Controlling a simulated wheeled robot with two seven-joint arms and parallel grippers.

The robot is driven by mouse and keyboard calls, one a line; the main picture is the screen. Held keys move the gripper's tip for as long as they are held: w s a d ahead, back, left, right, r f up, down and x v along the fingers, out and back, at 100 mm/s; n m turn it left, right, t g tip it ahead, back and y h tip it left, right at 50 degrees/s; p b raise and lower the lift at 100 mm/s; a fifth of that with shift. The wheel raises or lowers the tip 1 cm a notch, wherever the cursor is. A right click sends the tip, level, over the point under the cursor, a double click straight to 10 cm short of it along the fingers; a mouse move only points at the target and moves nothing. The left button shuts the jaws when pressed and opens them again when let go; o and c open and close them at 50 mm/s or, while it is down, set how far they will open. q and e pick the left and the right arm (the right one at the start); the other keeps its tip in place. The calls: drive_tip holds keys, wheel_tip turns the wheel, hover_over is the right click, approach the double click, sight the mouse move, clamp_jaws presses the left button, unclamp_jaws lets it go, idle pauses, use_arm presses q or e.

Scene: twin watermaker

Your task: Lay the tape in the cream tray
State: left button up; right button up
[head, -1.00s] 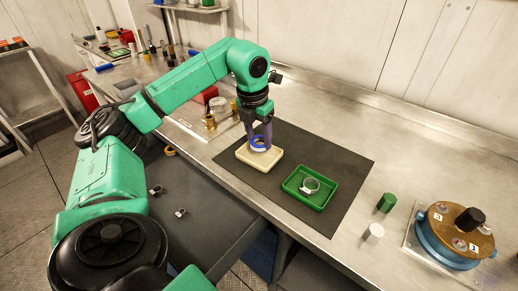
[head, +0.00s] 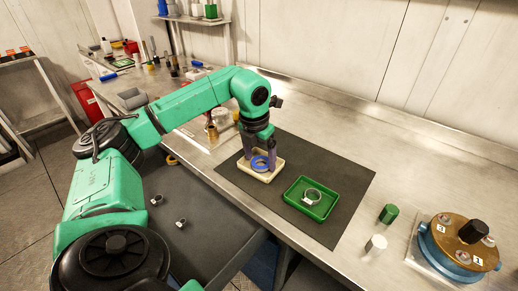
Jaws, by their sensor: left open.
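The tape is a blue ring (head: 260,163) lying in the cream tray (head: 262,177), in the middle of the head view. The cream tray sits on a dark mat. My left gripper (head: 260,157) is directly above the tray, pointing down, open, with its fingers on either side of the tape. I cannot tell whether a finger still touches the tape. My right gripper is not in view.
A green tray (head: 298,195) holding a metal ring clamp (head: 312,196) is right of the cream tray on the dark mat (head: 345,178). A green cylinder (head: 388,214), a white cylinder (head: 376,245) and a blue-and-brass round device (head: 462,240) stand farther right.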

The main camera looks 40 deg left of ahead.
sight(256, 167)
use_arm(q)
wheel_tip(256, 167, up, 12)
drive_tip(key=s, duration=0.1)
drive_tip(key=shift+s+f, duration=0.15)
drive_tip(key=shift+s, duration=0.25)
